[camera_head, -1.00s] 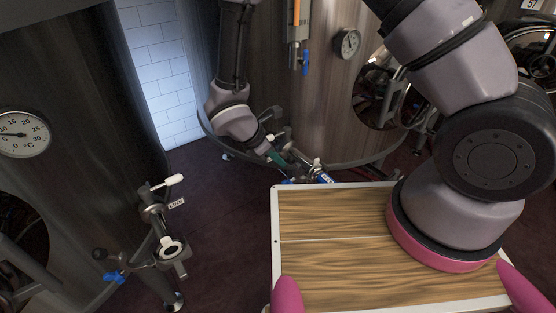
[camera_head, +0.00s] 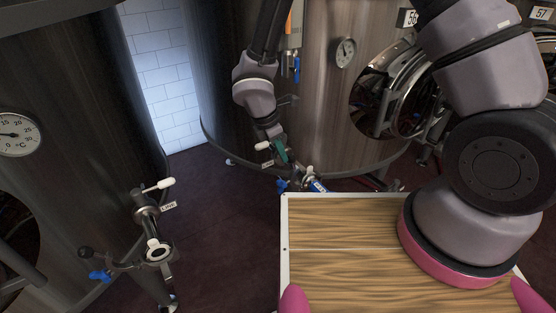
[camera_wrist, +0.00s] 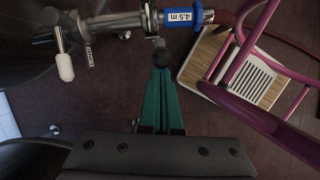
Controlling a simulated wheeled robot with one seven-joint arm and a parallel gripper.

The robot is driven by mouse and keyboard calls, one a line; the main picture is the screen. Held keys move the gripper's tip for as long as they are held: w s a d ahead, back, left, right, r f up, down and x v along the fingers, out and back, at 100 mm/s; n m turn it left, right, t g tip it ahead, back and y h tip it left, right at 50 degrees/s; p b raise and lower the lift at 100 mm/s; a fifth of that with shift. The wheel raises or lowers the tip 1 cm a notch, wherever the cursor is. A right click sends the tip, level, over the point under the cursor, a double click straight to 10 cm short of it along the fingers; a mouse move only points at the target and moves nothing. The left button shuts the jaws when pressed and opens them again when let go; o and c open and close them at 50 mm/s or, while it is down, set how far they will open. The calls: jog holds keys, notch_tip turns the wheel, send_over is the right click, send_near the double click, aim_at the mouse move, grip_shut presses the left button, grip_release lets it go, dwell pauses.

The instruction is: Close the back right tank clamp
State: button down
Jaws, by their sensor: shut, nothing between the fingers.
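The back tank's outlet pipe (camera_wrist: 115,22) runs across the top of the wrist view. A metal clamp (camera_wrist: 150,18) sits around its joint with a blue hose collar (camera_wrist: 183,14) marked "4,5 m". A small metal clamp part (camera_wrist: 159,43) hangs just ahead of my fingertips; I cannot tell whether it touches them or whether the clamp is fully closed. My gripper (camera_wrist: 160,70) has its green fingers together and empty, just below the pipe. In the head view my gripper (camera_head: 283,158) is just above this fitting, with the blue collar (camera_head: 318,186) to its right.
A white-handled valve (camera_wrist: 64,58) stands left of the clamp. A wooden-topped cart (camera_head: 385,240) with pink handles is in front. A left tank has a valve fitting (camera_head: 150,215) with a ring clamp (camera_head: 158,250). Dark floor (camera_head: 225,225) lies clear between them.

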jog(key=shift+w+d+f+g+y, duration=0.6)
jog(key=shift+w+d+g+y, duration=0.7)
jog(key=shift+w+d, duration=1.85)
jog(key=shift+w+d+f+g+y, duration=0.7)
jog(key=shift+w+d+y, duration=1.15)
jog(key=shift+d, duration=2.45)
jog(key=w+d+f, duration=0.3)
jog(key=d+f, duration=0.2)
jog(key=f, duration=0.4)
jog(key=shift+w+d, duration=0.15)
jog(key=shift+w, duration=0.1)
